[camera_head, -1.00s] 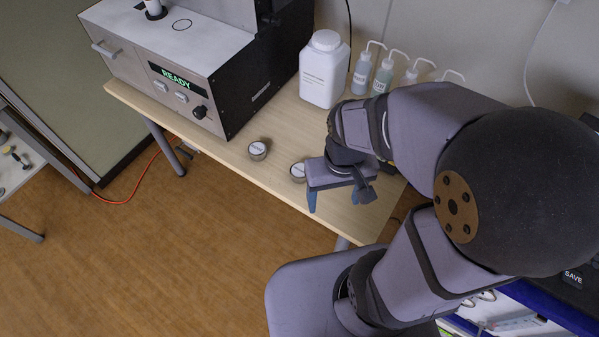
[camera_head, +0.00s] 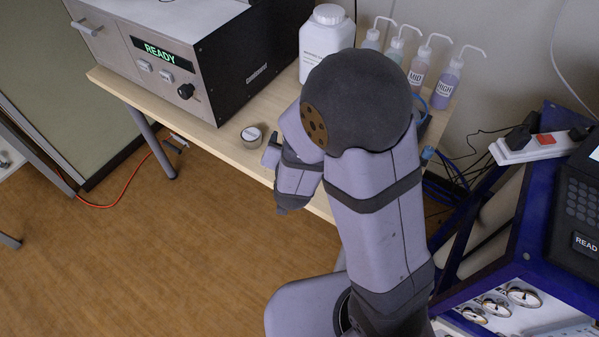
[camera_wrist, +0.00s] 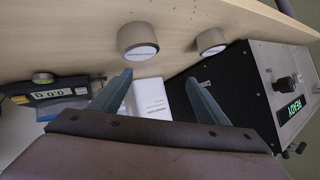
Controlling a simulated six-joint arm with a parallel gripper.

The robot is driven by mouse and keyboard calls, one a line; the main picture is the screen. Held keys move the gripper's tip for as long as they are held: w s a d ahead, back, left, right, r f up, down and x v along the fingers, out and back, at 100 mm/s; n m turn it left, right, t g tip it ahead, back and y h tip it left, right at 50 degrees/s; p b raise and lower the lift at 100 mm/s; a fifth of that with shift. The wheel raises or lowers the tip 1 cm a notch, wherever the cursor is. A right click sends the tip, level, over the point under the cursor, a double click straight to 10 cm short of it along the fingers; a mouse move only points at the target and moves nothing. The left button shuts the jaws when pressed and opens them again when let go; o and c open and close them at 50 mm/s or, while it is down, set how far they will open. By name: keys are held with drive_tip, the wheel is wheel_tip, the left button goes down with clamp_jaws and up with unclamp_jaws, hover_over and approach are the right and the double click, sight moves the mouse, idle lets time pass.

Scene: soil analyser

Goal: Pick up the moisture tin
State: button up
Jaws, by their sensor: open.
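Two small round metal tins with white labelled lids stand on the wooden table. In the wrist view one tin (camera_wrist: 137,38) is beyond my left finger, and the other tin (camera_wrist: 211,41) is nearer the analyser. Lettering is too small to read there. In the head view one tin (camera_head: 251,134) shows left of my arm; the other is hidden behind the arm. My gripper (camera_wrist: 160,77) is open and empty, its two blue-grey fingers apart and short of both tins. In the head view its fingers are hidden by my arm.
The analyser (camera_head: 165,60) reads READY at the table's left. A white bottle (camera_head: 325,42) and several wash bottles (camera_head: 419,66) stand at the back. A device with a small display (camera_wrist: 52,94) lies left in the wrist view. The table's front edge is close to the tins.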

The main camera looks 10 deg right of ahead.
drive_tip(key=f+t+h+b, duration=0.1)
drive_tip(key=d+f+t+h+b, duration=0.1)
drive_tip(key=b, duration=0.1)
drive_tip(key=f+h+b, duration=0.1)
drive_tip(key=b, duration=0.1)
drive_tip(key=shift+d+f+m+t, duration=0.3)
drive_tip(key=shift+m+t, duration=0.1)
drive_tip(key=s+f+n+b, duration=0.1)
drive_tip(key=s+a+f+n+t+h+b, duration=0.1)
drive_tip(key=b, duration=0.1)
drive_tip(key=shift+f+t, duration=0.15)
drive_tip(key=shift+t, duration=0.15)
drive_tip(key=shift+s+a+f+n+h+b, duration=0.2)
drive_tip(key=shift+s+n+h+b, duration=0.2)
drive_tip(key=shift+n+b, duration=0.25)
drive_tip(key=shift+w+d+b, duration=0.1)
drive_tip(key=shift+w+b, duration=0.1)
drive_tip(key=shift+b, duration=0.15)
drive_tip(key=b, duration=0.3)
drive_tip(key=shift+w+d+f, duration=0.15)
drive_tip(key=shift+w+f, duration=0.1)
drive_tip(key=shift+w, duration=0.15)
drive_tip(key=shift+w+d+b, duration=0.1)
drive_tip(key=shift+w+b, duration=0.15)
drive_tip(key=shift+b, duration=0.5)
drive_tip(key=shift+w+d+r+t+b, duration=0.1)
drive_tip(key=shift+w+r+t+b, duration=0.15)
drive_tip(key=shift+b, duration=0.3)
